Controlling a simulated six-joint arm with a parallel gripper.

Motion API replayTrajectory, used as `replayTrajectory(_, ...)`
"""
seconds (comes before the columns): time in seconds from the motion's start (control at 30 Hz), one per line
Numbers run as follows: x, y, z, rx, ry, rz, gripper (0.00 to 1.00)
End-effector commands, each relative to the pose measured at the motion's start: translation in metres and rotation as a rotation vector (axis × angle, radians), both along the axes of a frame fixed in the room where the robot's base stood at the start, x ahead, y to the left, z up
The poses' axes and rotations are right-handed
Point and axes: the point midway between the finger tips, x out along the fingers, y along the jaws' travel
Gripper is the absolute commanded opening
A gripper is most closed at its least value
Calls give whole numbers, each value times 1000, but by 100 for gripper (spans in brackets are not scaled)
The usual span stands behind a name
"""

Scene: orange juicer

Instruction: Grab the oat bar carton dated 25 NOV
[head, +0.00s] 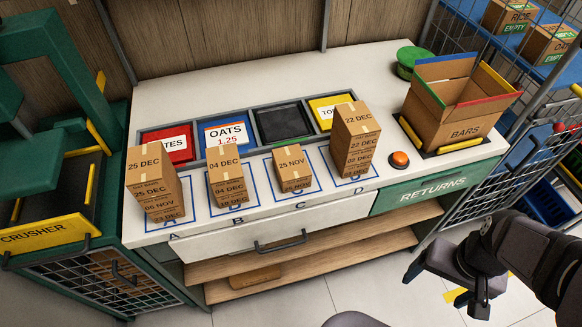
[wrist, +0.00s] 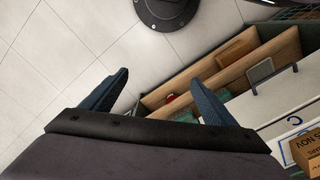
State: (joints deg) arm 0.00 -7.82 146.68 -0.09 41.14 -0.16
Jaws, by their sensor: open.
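My gripper (head: 460,284) is in front of the counter at the right, well apart from the cartons. In the wrist view my gripper (wrist: 158,78) has its two fingers spread with nothing between them.
Taller piles flank it: 25 DEC (head: 146,165) on A, 04 DEC (head: 225,165) on B and 22 DEC (head: 357,122) on D. An open BARS box (head: 455,104), an orange button (head: 399,159) and the RETURNS panel (head: 432,189) are at the right. A crusher stands left.

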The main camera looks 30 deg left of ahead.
Motion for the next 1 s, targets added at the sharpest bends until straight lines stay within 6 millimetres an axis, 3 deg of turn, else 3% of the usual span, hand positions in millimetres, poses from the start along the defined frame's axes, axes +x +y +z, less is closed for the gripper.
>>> replayTrajectory(0.13,6,2,2,1,-19,8,80)
replayTrajectory(0.23,25,8,10,3,-80,30,80)
replayTrajectory(0.37,74,29,32,17,-244,89,80)
replayTrajectory(0.43,110,49,52,33,-368,132,80)
replayTrajectory(0.6,193,119,127,112,-719,246,80)
replayTrajectory(0.7,224,164,169,175,-907,303,80)
replayTrajectory(0.83,240,225,197,270,-1110,368,80)
replayTrajectory(1.0,227,302,197,415,-1325,447,80)
